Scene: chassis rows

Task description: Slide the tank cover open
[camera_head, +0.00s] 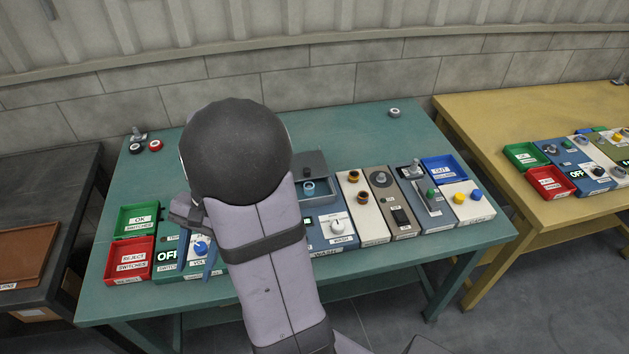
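The wash unit (330,232) stands near the middle of the teal table, with a white dial on its front part. At its rear is a tank (323,192) with a small light-blue ringed item showing in it. A dark grey plate with a small dark knob, seemingly the tank cover (314,161), lies behind the tank's visible opening. My arm hides the left side of both, so I cannot tell how far the cover is open.
A green OK tray (137,207) and red REJECT tray (118,276) are at the left. Right of the wash unit stand several switch units and a blue OUT tray (444,160). Loose round parts lie at the back. The table's rear (345,125) is mostly clear.

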